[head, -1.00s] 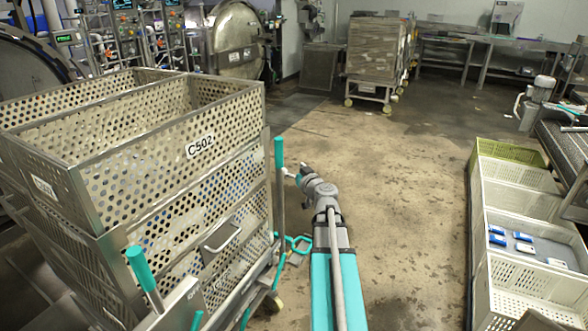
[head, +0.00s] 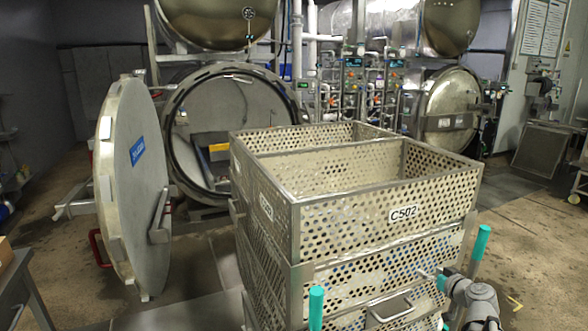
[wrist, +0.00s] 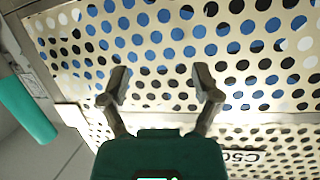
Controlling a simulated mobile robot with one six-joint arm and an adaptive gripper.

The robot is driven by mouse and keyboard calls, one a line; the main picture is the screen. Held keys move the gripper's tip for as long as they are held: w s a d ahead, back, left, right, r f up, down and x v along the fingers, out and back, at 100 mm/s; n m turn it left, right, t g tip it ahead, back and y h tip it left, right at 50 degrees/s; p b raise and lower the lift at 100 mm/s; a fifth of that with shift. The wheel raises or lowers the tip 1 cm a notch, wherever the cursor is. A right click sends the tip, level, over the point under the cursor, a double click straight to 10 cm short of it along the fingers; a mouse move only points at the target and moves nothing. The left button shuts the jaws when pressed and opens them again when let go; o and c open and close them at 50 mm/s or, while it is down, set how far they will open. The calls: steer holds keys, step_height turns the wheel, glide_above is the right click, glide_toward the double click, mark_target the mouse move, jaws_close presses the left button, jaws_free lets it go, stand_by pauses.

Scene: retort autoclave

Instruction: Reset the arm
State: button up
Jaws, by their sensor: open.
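My gripper (wrist: 161,82) is open and empty in the wrist view, its two dark fingers spread apart in front of a perforated metal basket wall. In the head view my gripper (head: 430,274) is small at the lower right, beside the near side of the basket stack (head: 375,245) marked C502. The perforated wall (wrist: 165,50) fills most of the wrist view, with blue showing through many holes. Whether the fingertips touch the wall I cannot tell.
Teal-gripped handle posts (head: 316,308) (head: 482,243) stand at the stack's near corners; one teal grip (wrist: 27,110) shows in the wrist view. An open retort door (head: 135,190) stands left, beside the open chamber (head: 195,140). Floor (head: 535,235) is clear at right.

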mark_target(393, 282)
steer(key=a+f+g, duration=0.1)
steer(key=a, duration=0.2)
steer(key=a+g+y, duration=0.1)
steer(key=a, duration=0.2)
steer(key=s+a+f+n+g+y+p, duration=0.1)
steer(key=a, duration=0.2)
steer(key=shift+a+f, duration=0.2)
steer(key=shift+f, duration=0.1)
steer(key=s+a+f+g, duration=0.1)
steer(key=a, duration=0.1)
steer(key=s+a+f+g+p, duration=0.1)
steer(key=a, duration=0.2)
steer(key=s+a+f+g, duration=0.1)
steer(key=a+g, duration=0.1)
steer(key=shift+s+a, duration=0.15)
steer(key=shift+a, duration=0.15)
steer(key=s+a+f+m+g+h+p, duration=0.2)
steer(key=s+a+g+h, duration=0.3)
steer(key=s, duration=0.6)
steer(key=shift+s+a+f+g+p, duration=0.2)
steer(key=shift+a+g+p, duration=0.3)
steer(key=shift+a+g, duration=0.75)
steer(key=shift+a, duration=0.15)
